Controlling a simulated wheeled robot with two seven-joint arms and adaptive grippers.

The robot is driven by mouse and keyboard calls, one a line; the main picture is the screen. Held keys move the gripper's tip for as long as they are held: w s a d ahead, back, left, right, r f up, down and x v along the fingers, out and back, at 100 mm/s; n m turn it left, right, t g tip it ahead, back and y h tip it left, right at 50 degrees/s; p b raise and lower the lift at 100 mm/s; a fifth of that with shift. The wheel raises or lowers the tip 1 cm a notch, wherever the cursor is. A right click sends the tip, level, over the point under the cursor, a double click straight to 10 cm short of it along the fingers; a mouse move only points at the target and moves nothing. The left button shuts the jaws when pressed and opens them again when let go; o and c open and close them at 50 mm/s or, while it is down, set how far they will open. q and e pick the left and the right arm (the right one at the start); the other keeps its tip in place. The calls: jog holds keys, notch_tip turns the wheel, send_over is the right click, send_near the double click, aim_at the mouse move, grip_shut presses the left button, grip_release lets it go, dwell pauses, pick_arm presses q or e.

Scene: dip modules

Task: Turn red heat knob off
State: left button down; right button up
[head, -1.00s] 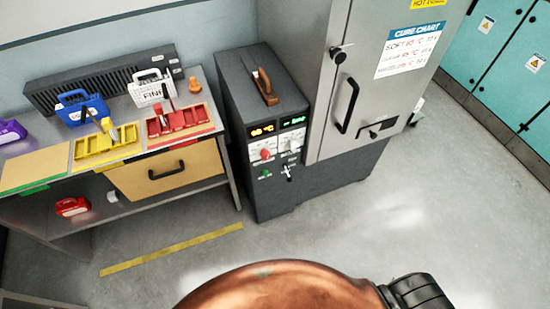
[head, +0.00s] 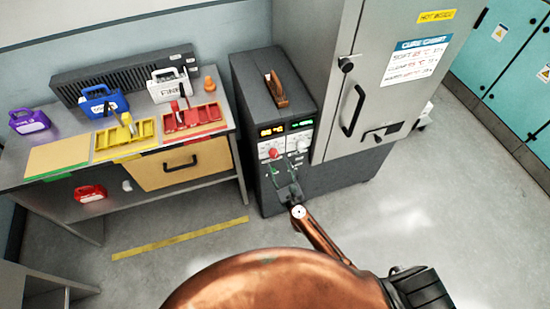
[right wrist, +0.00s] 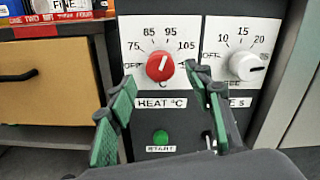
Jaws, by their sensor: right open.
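The red heat knob (head: 273,153) is on the front panel of the dark control box. In the right wrist view the knob (right wrist: 160,66) sits on a white dial marked OFF at left and 75 to 105 around the top. Its white pointer line leans up and slightly right, towards the upper numbers. My right gripper (head: 286,174) is in front of the panel, just below the dials. In the right wrist view its green-padded fingers (right wrist: 160,84) are spread, below and to either side of the knob, apparently not touching it. My left gripper is not in view.
A white knob (right wrist: 248,66) on a second dial is close to the right of the red one. A green start button (right wrist: 160,138) and a toggle lie below. The oven door handle (head: 352,110) juts out at right. A workbench with coloured trays (head: 193,118) stands at left.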

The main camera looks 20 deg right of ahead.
aim_at(275, 157)
jog(key=shift+w, duration=2.35)
jog(key=shift+a, duration=0.1)
jog(key=c, duration=1.2)
